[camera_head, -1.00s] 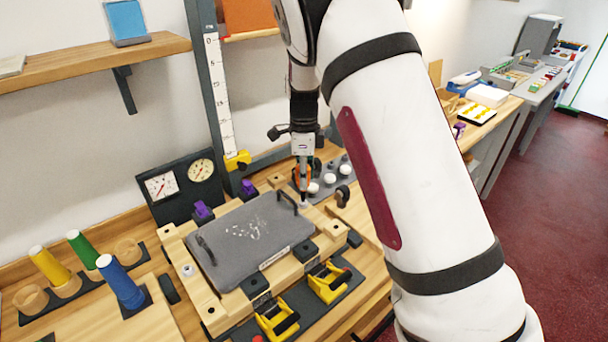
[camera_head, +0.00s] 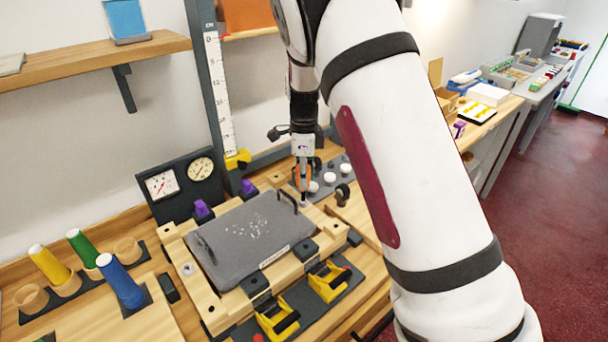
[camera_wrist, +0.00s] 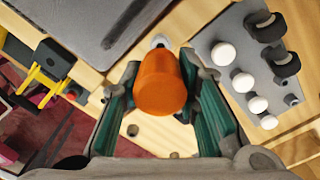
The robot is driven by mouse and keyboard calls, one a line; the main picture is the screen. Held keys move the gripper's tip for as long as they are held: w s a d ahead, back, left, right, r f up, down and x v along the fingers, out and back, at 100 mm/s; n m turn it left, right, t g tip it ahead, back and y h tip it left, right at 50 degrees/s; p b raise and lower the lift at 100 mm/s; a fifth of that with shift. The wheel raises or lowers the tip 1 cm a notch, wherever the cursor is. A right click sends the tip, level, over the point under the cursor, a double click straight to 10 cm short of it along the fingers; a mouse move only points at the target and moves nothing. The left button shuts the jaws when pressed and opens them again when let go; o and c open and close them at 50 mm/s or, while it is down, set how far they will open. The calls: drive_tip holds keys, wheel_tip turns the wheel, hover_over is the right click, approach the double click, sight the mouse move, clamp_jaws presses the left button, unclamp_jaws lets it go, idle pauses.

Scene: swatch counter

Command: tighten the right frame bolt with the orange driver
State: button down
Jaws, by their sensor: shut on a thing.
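My gripper (camera_head: 303,176) is shut on the orange driver (camera_wrist: 160,82), whose handle lies between the green-lined fingers in the wrist view. In the head view the driver is upright over the right end of the wooden frame (camera_head: 214,311). Its lower end is at the right frame bolt (camera_head: 303,204), beside the grey plate's far handle. Whether the tip is seated in the bolt head I cannot tell. A pale metal piece shows past the handle in the wrist view; the handle hides most of the tip. The left frame bolt (camera_head: 188,269) stands in the frame's left side.
The grey plate (camera_head: 245,250) lies on the frame, close to the driver. A grey rack (camera_wrist: 225,70) with white and black knobs stands beside my gripper. Yellow clamps (camera_head: 328,281) are at the front, two gauges (camera_head: 180,184) behind.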

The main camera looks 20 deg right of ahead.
drive_tip(key=shift+f, duration=0.55)
idle(0.8)
idle(0.5)
drive_tip(key=m, duration=0.7)
drive_tip(key=shift+a+m+p, duration=0.1)
drive_tip(key=shift+m+p, duration=0.2)
drive_tip(key=shift+p, duration=0.05)
drive_tip(key=m, duration=0.7)
